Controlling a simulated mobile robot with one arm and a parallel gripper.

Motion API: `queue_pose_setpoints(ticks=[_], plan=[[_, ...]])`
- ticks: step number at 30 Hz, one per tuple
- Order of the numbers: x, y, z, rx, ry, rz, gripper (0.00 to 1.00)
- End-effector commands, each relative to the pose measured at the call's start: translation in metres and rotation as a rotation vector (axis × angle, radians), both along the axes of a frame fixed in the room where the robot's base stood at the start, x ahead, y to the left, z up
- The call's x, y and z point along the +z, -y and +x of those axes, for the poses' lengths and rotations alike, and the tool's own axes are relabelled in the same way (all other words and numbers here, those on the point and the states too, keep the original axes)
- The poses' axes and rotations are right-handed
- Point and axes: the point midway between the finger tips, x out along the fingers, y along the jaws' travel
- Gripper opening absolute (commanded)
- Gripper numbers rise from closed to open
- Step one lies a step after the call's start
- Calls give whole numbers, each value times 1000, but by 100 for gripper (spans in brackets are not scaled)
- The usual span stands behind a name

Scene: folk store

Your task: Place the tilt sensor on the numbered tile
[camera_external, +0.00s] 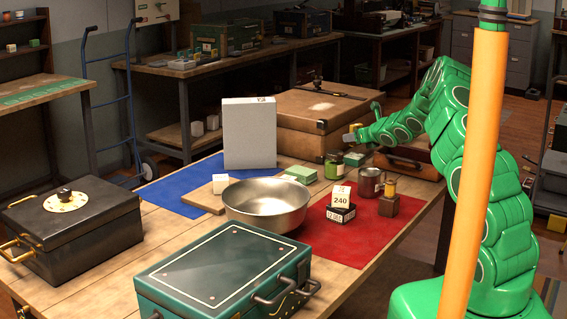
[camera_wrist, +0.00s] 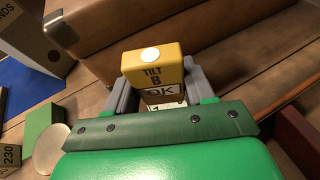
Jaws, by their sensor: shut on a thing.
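The tilt sensor is a yellow block (camera_wrist: 153,68) marked "TILT B", with a white round spot on top and a white "OK" label lower down. In the wrist view it sits between the grey fingers of my gripper (camera_wrist: 154,93), which is shut on it. In the external view my gripper (camera_external: 352,137) is above the far part of the table, in front of the brown case; the sensor cannot be made out there. A white tile numbered 240 (camera_external: 340,194) stands on a dark block on the red cloth. A number 230 label (camera_wrist: 11,155) shows at the wrist view's left edge.
A metal bowl (camera_external: 266,204), a mug (camera_external: 370,182), a green jar (camera_external: 333,166) and a small yellow item (camera_external: 390,186) on a brown block crowd the middle. A brown case (camera_external: 312,112) stands behind. The red cloth (camera_external: 355,250) is bare at its front.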

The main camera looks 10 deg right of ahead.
Motion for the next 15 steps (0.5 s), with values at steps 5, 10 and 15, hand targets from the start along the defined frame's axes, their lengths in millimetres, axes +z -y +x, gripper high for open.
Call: queue_pose_setpoints(ticks=[5, 10, 15], plan=[[-15, 0, 3, -1, -4, 0, 21], [-32, 0, 2, 0, -3, 0, 21], [-34, 0, 3, 0, -1, 0, 21]])
